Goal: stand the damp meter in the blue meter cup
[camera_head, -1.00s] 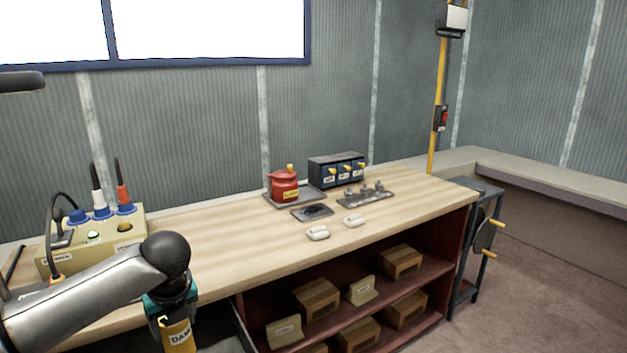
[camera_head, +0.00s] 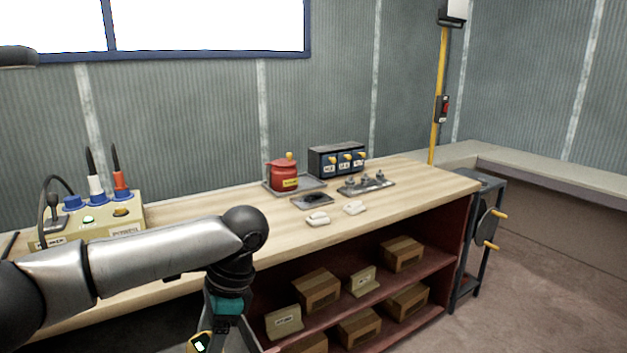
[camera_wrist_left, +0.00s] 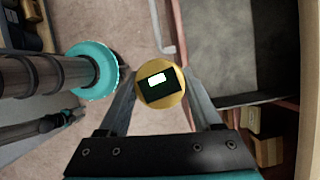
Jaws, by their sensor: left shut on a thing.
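The damp meter (camera_head: 200,343) is yellow with a dark face and a small lit screen, at the bottom edge of the head view and partly cut off. In the left wrist view the meter (camera_wrist_left: 160,87) shows end-on, its round yellow top between the two fingers. My left gripper (camera_wrist_left: 158,95) is shut on it and holds it in front of the bench, below the worktop level. My right gripper cannot be made out.
The wooden bench (camera_head: 215,205) carries a beige box (camera_head: 125,228) with blue-collared plugs, a red can (camera_head: 283,175) and a dark switch box (camera_head: 337,160). Cardboard boxes (camera_head: 402,253) fill the shelves below. A grey, open-topped compartment (camera_wrist_left: 245,50) shows in the wrist view.

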